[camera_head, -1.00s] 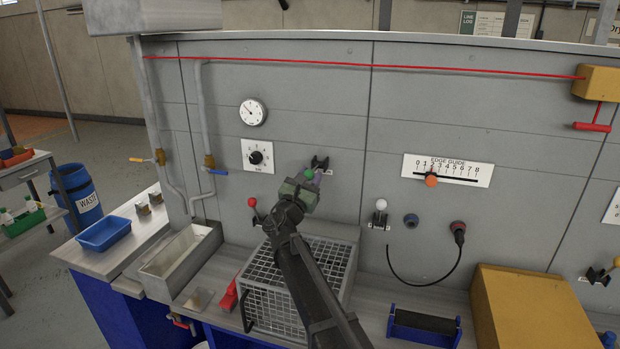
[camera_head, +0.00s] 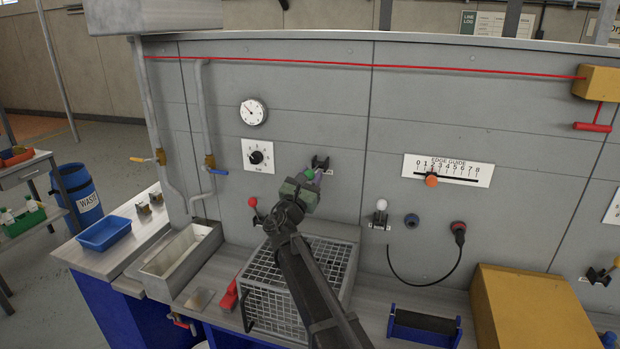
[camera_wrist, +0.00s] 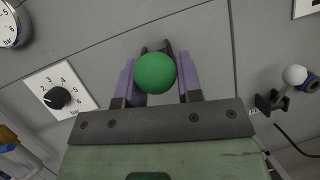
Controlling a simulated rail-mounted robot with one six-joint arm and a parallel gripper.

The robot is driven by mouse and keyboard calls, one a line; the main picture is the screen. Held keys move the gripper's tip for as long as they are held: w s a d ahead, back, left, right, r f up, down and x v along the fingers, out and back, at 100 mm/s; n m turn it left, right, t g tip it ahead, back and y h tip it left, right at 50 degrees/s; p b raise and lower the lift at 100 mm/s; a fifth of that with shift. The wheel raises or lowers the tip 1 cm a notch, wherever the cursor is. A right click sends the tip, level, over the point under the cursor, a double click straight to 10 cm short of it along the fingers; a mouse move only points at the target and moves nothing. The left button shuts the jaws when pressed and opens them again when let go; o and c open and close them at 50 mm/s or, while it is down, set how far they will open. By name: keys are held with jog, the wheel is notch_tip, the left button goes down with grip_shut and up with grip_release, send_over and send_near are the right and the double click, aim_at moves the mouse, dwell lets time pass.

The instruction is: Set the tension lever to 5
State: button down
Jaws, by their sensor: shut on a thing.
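A lever with a green ball knob (camera_head: 310,174) stands out from a dark bracket (camera_head: 320,162) on the grey panel. My gripper (camera_wrist: 158,84) is shut on the green knob (camera_wrist: 155,72), with a purple finger on each side of it in the wrist view. The dark bracket shows partly behind the knob there. The lever's rod is hidden behind the knob and fingers. No scale with a 5 is readable beside this lever, and I cannot tell its setting.
A round gauge (camera_head: 253,112) and a black dial marked bar (camera_head: 256,157) are left of the lever. A red-knobbed lever (camera_head: 252,202) is lower left; a white-knobbed lever (camera_head: 381,204) and the edge guide slider (camera_head: 431,180) are right. A wire cage (camera_head: 275,290) stands below.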

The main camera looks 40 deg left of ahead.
jog(key=shift+w, duration=0.1)
jog(key=c, duration=0.8)
grip_release()
jog(key=shift+w, duration=0.15)
jog(key=shift+f, duration=0.1)
jog(key=b+v, duration=0.4)
jog(key=v, duration=0.7)
